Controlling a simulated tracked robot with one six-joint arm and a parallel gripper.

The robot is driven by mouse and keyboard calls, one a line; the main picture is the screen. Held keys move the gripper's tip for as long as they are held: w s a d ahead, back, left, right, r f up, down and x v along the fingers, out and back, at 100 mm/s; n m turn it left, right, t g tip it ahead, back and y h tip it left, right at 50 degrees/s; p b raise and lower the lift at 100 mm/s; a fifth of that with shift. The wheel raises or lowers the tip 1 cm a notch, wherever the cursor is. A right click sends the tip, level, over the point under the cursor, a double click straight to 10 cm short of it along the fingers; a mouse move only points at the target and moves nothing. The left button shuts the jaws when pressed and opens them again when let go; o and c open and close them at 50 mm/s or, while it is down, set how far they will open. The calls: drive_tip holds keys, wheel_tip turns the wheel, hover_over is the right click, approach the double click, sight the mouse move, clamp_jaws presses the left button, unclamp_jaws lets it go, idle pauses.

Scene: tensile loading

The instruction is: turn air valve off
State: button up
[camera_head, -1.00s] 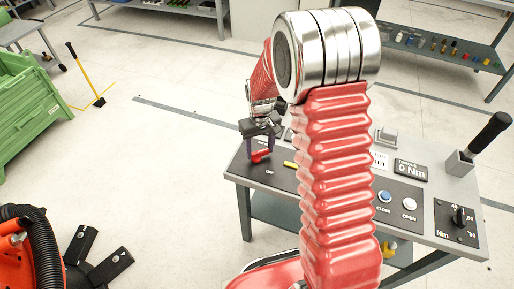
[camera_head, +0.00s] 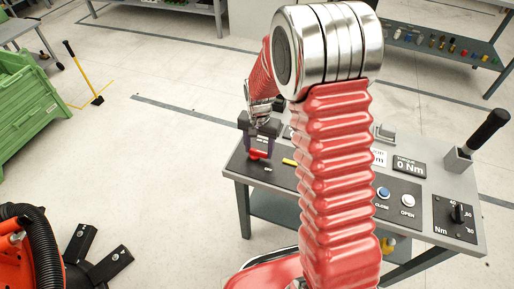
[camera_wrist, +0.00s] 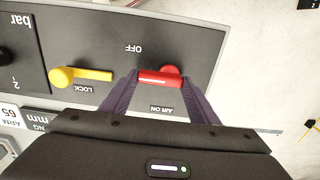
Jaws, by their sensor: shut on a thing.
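The red air valve handle (camera_wrist: 160,79) lies crosswise between my gripper's two purple fingers in the wrist view. It sits between the inverted OFF label (camera_wrist: 134,48) and AIR ON label (camera_wrist: 168,109). My gripper (camera_wrist: 159,80) is shut on the handle, with one finger at each end. In the head view, my gripper (camera_head: 260,146) is low over the left end of the panel, and part of the red handle (camera_head: 258,155) shows between the fingers. The AIR ON label is hidden there.
A yellow lock handle (camera_wrist: 80,76) is beside the red one on the same panel (camera_wrist: 211,28). The bench (camera_head: 452,238) also carries blue and white buttons, a torque dial (camera_head: 457,214) and a black-handled lever (camera_head: 487,133). A green crate (camera_head: 30,95) stands far left.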

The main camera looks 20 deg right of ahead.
sight(258, 151)
drive_tip(key=shift+s+a, duration=0.1)
drive_tip(key=shift+a, duration=0.05)
drive_tip(key=o, duration=1)
drive_tip(key=shift+o, duration=0.2)
drive_tip(key=shift+r, duration=0.15)
drive_tip(key=shift+r, duration=0.25)
wheel_tip(258, 151, up, 13)
idle(0.4)
